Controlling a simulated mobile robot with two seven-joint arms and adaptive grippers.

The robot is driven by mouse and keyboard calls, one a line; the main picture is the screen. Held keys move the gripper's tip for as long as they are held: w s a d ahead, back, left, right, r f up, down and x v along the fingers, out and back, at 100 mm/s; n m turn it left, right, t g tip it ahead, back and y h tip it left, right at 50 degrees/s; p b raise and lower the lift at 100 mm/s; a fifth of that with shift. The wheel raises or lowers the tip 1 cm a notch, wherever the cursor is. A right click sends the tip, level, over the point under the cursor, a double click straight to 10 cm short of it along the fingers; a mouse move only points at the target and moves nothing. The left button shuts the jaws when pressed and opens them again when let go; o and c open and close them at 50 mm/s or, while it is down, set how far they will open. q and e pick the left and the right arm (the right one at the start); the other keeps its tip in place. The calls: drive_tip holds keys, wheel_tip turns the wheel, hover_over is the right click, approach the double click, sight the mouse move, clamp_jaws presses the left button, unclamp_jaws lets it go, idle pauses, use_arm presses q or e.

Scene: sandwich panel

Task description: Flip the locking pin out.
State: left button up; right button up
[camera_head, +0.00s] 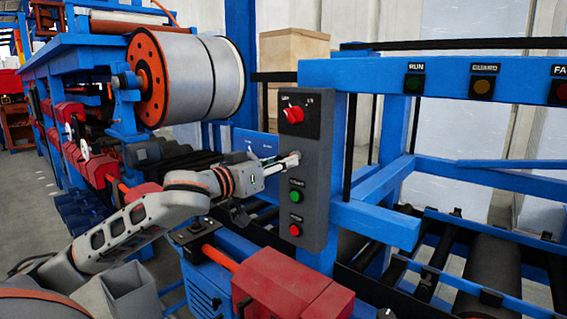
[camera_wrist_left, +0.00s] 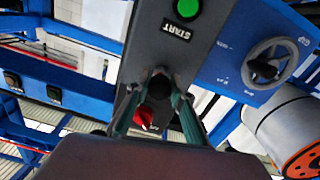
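My left gripper (camera_head: 292,160) reaches the front of the grey control panel (camera_head: 319,190), between the red rotary switch (camera_head: 291,114) and the green button (camera_head: 296,195). In the left wrist view its two fingers (camera_wrist_left: 161,88) close in on either side of a small dark round part (camera_wrist_left: 159,82) on the panel. This part may be the locking pin, but I cannot tell for sure. The gap between the fingertips is narrow, and whether they press on it is unclear. My right gripper is not in view.
A red button (camera_head: 295,230) is low on the panel. A blue plate with a handwheel (camera_wrist_left: 266,63) is beside the panel. A large roll (camera_head: 190,80) stands behind my left arm. Blue frame beams (camera_head: 375,220) are to the right, and a red block (camera_head: 290,290) is below.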

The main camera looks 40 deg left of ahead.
use_arm(q)
drive_tip(key=shift+o, duration=1.4)
drive_tip(key=shift+s+f, duration=0.1)
drive_tip(key=shift+s, duration=0.05)
drive_tip(key=shift+a, duration=0.1)
drive_tip(key=s, duration=0.7)
drive_tip(key=shift+s+a, duration=0.3)
